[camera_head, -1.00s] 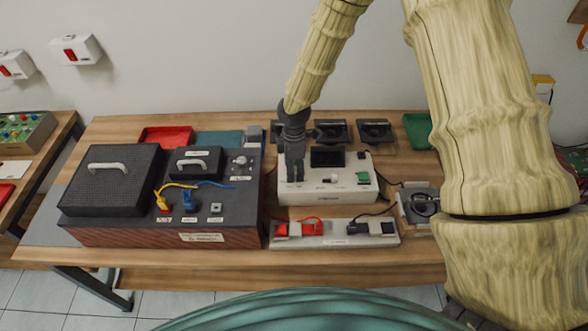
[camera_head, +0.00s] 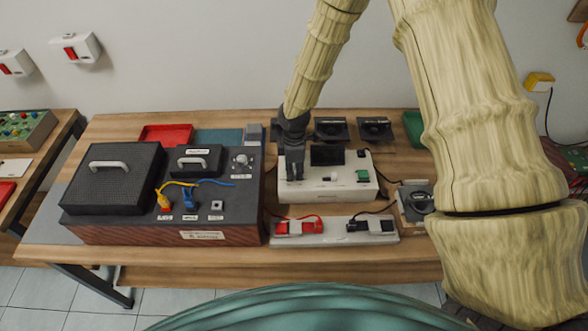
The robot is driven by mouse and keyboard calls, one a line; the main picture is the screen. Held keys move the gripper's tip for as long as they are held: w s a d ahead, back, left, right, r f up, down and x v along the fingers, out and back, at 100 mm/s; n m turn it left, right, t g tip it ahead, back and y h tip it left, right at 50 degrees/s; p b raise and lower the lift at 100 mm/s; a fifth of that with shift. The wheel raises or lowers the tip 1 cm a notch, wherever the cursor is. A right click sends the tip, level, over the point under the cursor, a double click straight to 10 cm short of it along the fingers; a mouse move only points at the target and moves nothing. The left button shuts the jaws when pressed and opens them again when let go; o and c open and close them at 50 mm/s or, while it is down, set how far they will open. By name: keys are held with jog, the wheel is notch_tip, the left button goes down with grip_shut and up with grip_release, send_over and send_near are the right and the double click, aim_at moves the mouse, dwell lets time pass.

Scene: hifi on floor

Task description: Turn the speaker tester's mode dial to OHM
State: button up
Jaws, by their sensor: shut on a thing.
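The speaker tester (camera_head: 325,190) is a white box with a dark screen (camera_head: 327,155), a green part and a small light knob on its top. It stands on the wooden table, right of the dark hifi unit. My gripper (camera_head: 294,177) points down onto the left part of its top face. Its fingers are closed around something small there. They hide the mode dial, so I cannot read its setting.
A white strip (camera_head: 335,240) with red and black plugs lies in front. Black speakers (camera_head: 375,129) stand behind. A red tray (camera_head: 166,134) is at the back left.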

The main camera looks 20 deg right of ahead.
jog(key=shift+m, duration=0.3)
jog(key=m+b, duration=0.1)
jog(key=m, duration=0.3)
jog(key=shift+m+b, duration=0.5)
jog(key=shift+m, duration=1.5)
jog(key=shift+w, duration=0.1)
jog(key=o, duration=1.1)
jog(key=shift+c, duration=0.2)
notch_tip(320, 180, up, 12)
